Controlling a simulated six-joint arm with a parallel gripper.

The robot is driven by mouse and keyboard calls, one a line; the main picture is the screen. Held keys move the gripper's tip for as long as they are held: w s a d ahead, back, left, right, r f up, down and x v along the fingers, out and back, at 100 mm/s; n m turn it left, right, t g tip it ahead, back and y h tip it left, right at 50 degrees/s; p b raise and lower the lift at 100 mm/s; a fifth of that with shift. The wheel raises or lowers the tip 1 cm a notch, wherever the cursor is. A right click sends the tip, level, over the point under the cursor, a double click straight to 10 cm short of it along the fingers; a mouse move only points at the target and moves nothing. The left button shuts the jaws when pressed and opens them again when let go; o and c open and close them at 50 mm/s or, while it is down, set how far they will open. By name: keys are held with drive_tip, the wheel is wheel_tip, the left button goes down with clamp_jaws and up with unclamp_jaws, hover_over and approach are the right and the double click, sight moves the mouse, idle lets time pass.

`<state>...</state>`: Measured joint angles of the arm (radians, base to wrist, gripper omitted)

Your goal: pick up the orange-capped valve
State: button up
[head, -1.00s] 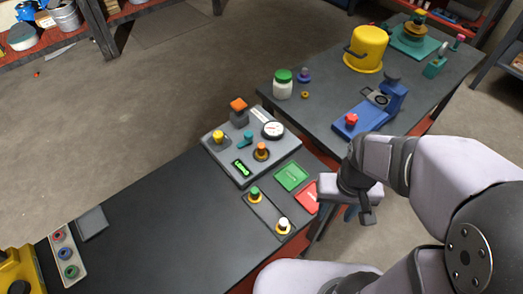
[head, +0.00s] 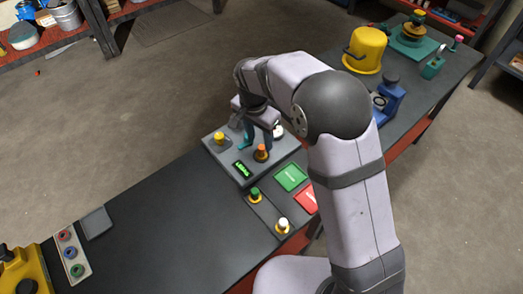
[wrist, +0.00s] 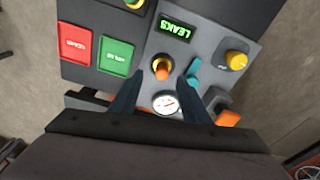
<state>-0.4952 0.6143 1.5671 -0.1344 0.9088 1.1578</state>
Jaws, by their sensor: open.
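The orange-capped valve (head: 261,155) stands upright in a yellow ring on the grey test panel (head: 232,176). In the wrist view the valve (wrist: 162,72) is ahead of my gripper (wrist: 159,92), between the lines of the two fingers. My gripper is open and empty, with its fingers pointing down over the panel. In the head view my gripper (head: 262,137) is just behind the valve's cap. I cannot tell the exact height gap. A green-capped valve (head: 254,193) and a white-capped valve (head: 282,226) stand on a dark tray nearer the front.
The panel also carries a yellow knob (wrist: 236,60), a teal lever (wrist: 194,70), a dial gauge (wrist: 165,103), a lit display (wrist: 174,28) and an orange-topped block (wrist: 226,118). Green (head: 290,177) and red (head: 306,200) pads lie beside it. The table's left middle is clear.

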sight(261, 147)
drive_tip(key=shift+w+d+f+p, duration=0.1)
drive_tip(key=shift+w+f+p, duration=0.15)
drive_tip(key=shift+f+p, duration=0.65)
drive_tip(key=shift+w+d+f+p, duration=0.1)
drive_tip(key=shift+w+f+p, duration=0.2)
drive_tip(key=shift+f, duration=1.2)
drive_tip(key=shift+w+d+f+p, duration=0.1)
drive_tip(key=shift+w+f+p, duration=0.3)
drive_tip(key=shift+f, duration=0.8)
drive_tip(key=shift+s, duration=0.15)
drive_tip(key=shift+a, duration=0.1)
clamp_jaws()
